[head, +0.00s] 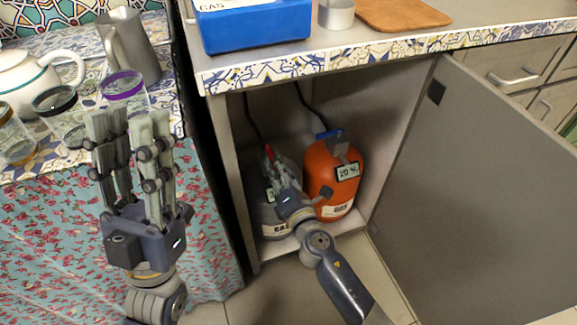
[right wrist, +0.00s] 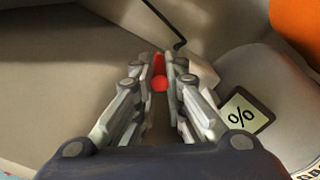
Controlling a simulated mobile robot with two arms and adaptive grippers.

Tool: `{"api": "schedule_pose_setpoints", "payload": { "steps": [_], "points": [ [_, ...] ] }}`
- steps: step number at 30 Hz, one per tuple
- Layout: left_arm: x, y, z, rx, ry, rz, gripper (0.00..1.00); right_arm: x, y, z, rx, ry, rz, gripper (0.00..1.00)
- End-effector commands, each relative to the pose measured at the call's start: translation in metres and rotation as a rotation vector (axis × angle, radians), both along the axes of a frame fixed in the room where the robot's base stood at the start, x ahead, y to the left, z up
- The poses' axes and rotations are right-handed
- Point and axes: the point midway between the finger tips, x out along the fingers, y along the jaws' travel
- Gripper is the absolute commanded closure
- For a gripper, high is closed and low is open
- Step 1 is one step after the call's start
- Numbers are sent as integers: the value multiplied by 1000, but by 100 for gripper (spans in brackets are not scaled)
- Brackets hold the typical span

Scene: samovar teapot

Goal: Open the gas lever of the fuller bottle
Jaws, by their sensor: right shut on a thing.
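A grey gas bottle (head: 270,213) stands on the left inside the open cabinet, partly hidden by my right arm. An orange gas bottle (head: 337,185) stands to its right, with a display (head: 347,172) reading 20 %. The grey bottle's display shows in the right wrist view (right wrist: 240,117) with a % sign; its number cannot be read. My right gripper (head: 277,180) is at the top of the grey bottle. In the right wrist view its fingers (right wrist: 161,80) are shut on a red lever (right wrist: 159,83). My left gripper (head: 130,118) is open and empty, pointing up beside the left table.
The cabinet door (head: 480,190) stands open on the right. A blue box (head: 253,24), a metal cup (head: 336,14) and a wooden board (head: 403,12) are on the counter above. Jars (head: 124,92), a teapot (head: 30,80) and a metal jug (head: 129,48) stand near my left gripper.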

Motion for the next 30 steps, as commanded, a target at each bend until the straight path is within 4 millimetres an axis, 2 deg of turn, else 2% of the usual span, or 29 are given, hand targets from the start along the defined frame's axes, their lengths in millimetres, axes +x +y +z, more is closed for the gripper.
{"api": "schedule_pose_setpoints", "payload": {
  "steps": [6,19,20,22,26,30],
  "points": [
    [-5,1,2,-8,-28,-1,67,-1,11,-2,0,3,-17,100],
    [-7,2,2,-11,-35,-2,67,-2,13,-3,-1,4,-19,100],
    [-7,2,2,-11,-35,-2,67,-2,13,-3,-1,4,-19,87],
    [-7,2,2,-11,-34,-2,67,-2,13,-3,-1,4,-19,71],
    [-7,1,2,-11,-34,-2,67,-2,13,-3,0,4,-19,66],
    [-7,1,2,-11,-34,-3,67,-1,13,-2,-1,2,-20,66]
  ]
}}
